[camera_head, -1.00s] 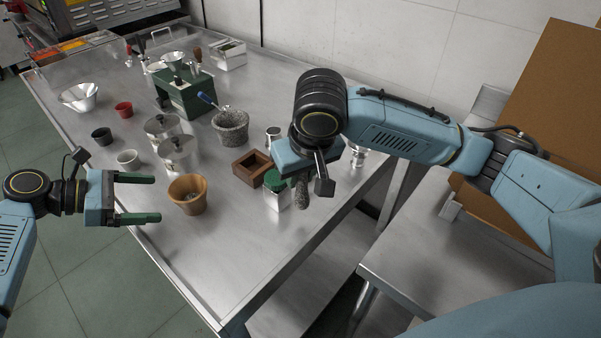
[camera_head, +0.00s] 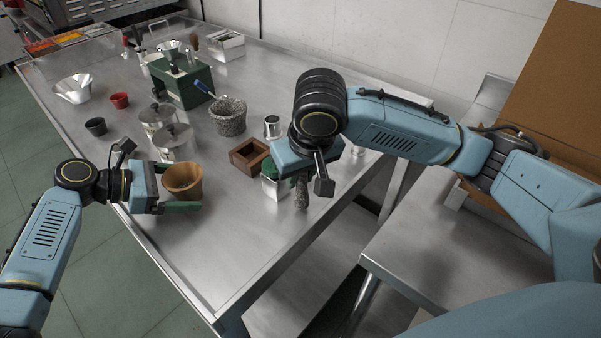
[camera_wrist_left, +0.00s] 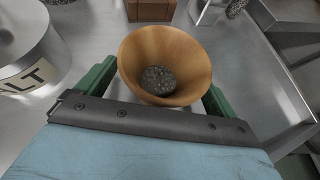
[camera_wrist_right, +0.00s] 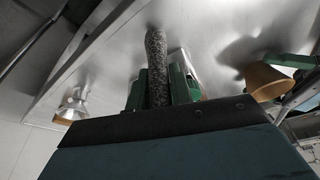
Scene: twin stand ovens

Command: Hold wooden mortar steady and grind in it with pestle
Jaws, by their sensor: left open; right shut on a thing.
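The wooden mortar (camera_head: 183,180) is a tan, flared bowl near the table's front-left edge. In the left wrist view the mortar (camera_wrist_left: 165,60) stands between my open left fingers, with dark granular stuff (camera_wrist_left: 158,80) at its bottom. My left gripper (camera_head: 180,187) is open around it; I cannot tell whether either finger touches. The speckled grey stone pestle (camera_head: 301,192) hangs below my right gripper (camera_head: 295,178). In the right wrist view the pestle (camera_wrist_right: 157,65) is held between the green fingers, its rounded end pointing away. The mortar (camera_wrist_right: 265,82) also shows there, apart from the pestle.
A brown wooden box (camera_head: 248,156) and a granite mortar (camera_head: 229,116) stand behind. Lidded steel canisters (camera_head: 174,140) are close behind the wooden mortar. A metal tin (camera_head: 272,187) stands near my right gripper. The table front between the grippers is clear.

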